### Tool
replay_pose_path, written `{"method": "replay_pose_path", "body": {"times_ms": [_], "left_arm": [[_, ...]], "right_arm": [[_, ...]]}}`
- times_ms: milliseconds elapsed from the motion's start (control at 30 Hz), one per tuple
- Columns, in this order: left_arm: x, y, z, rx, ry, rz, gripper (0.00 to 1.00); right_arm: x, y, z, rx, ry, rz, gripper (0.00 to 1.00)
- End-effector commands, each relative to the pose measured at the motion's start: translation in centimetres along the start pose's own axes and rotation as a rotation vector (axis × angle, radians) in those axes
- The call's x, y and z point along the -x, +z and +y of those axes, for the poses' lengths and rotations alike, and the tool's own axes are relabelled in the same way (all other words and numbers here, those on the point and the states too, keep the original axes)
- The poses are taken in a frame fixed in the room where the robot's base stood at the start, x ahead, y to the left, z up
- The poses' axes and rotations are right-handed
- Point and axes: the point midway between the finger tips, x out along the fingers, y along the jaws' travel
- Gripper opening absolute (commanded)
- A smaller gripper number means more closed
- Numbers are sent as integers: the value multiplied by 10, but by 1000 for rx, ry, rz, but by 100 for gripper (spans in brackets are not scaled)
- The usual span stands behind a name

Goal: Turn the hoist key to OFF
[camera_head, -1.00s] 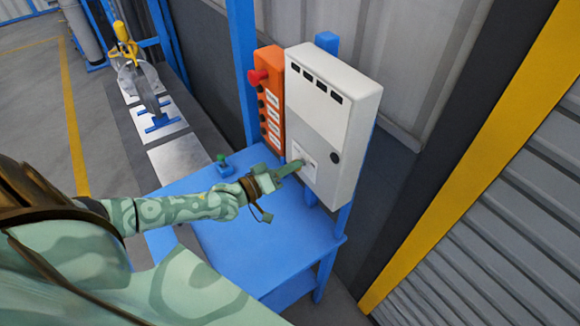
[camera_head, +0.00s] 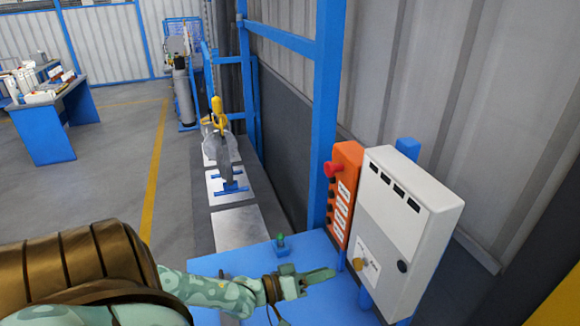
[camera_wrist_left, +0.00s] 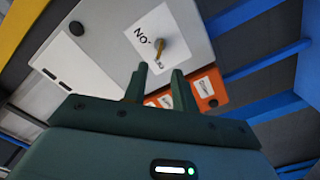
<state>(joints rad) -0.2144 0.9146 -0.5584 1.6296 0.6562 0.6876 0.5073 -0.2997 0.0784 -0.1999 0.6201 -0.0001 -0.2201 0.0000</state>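The hoist key (camera_head: 358,264) is a small brass key on a white label plate on the lower front of the pale control box (camera_head: 407,220). In the left wrist view the key (camera_wrist_left: 159,46) stands out from the label, beside letters that look like an upside-down ON. Other lettering is partly hidden, and I cannot tell which mark the key points to. My left gripper (camera_head: 333,273) is just left of the box in the head view. In the wrist view its two fingers (camera_wrist_left: 156,85) are apart with nothing between them, short of the key. My right gripper is not in view.
An orange button panel (camera_head: 342,195) with a red knob stands left of the box. Below is a blue table (camera_head: 235,263) with a small green-topped item (camera_head: 281,242). A blue post (camera_head: 325,110) rises behind. A yellow hoist hook (camera_head: 217,108) hangs farther back.

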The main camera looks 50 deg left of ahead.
Motion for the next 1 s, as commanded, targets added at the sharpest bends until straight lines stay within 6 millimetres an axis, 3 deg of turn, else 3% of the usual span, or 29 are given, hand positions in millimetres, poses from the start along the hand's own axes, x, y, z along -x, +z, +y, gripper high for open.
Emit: {"method": "replay_pose_path", "body": {"times_ms": [33, 200, 367, 1000], "left_arm": [[16, 2, -2, 0, -3, -5, 27], [55, 2, -1, 0, -2, -5, 27], [76, 1, 0, -1, -1, -2, 27], [83, 0, 0, -1, 0, 0, 27]], "right_arm": [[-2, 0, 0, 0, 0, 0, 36], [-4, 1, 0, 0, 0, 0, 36], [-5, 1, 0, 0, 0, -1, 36], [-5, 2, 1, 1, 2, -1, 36]]}}
